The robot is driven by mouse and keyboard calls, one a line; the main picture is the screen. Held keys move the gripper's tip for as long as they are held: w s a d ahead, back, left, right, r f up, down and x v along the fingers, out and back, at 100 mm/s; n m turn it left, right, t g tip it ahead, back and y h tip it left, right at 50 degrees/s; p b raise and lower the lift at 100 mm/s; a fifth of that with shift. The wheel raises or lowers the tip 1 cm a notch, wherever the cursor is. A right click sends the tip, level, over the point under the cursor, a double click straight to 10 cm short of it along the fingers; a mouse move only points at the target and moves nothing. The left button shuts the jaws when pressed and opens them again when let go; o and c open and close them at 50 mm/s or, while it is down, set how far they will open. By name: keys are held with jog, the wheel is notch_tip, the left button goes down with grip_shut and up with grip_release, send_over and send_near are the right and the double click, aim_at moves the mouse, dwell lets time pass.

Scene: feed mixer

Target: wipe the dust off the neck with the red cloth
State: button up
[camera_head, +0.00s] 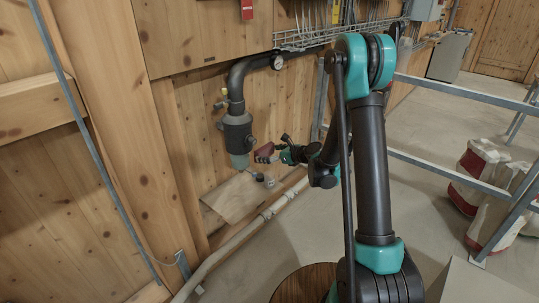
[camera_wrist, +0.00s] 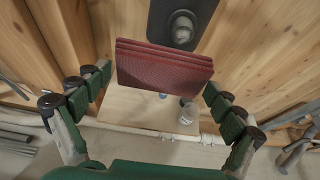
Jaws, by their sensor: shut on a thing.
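The red cloth (camera_wrist: 163,70), folded in layers, is held between the two fingers of my gripper (camera_wrist: 158,80) in the wrist view. In the head view the cloth (camera_head: 264,152) shows small at the tip of my gripper (camera_head: 279,152). It is just right of a dark vertical pipe body (camera_head: 238,132) with a paler, greenish-grey lower end (camera_head: 239,160). I cannot tell for sure which part is the neck, or whether the cloth touches it. In the wrist view the dark body (camera_wrist: 160,22) with its round knob is beyond the cloth. Dust cannot be made out.
A wooden board (camera_head: 233,199) lies below the pipe, with small grey pieces (camera_head: 270,183) near it. A pale pipe (camera_head: 238,238) runs along the wall's foot. Metal rails (camera_head: 450,88) stand at right.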

jog(key=shift+w+a, duration=0.9)
jog(key=shift+a, duration=0.25)
jog(key=shift+w+a, duration=0.9)
jog(key=shift+a, duration=0.25)
jog(key=shift+w+a, duration=0.6)
jog(key=shift+a, duration=0.15)
jog(key=shift+w+d, duration=1.05)
jog(key=shift+w, duration=0.1)
jog(key=shift+w+d, duration=0.9)
jog(key=shift+w, duration=0.3)
jog(key=shift+a, duration=0.1)
jog(key=s+a, duration=0.3)
jog(key=s, duration=0.1)
jog(key=shift+s+a, duration=0.4)
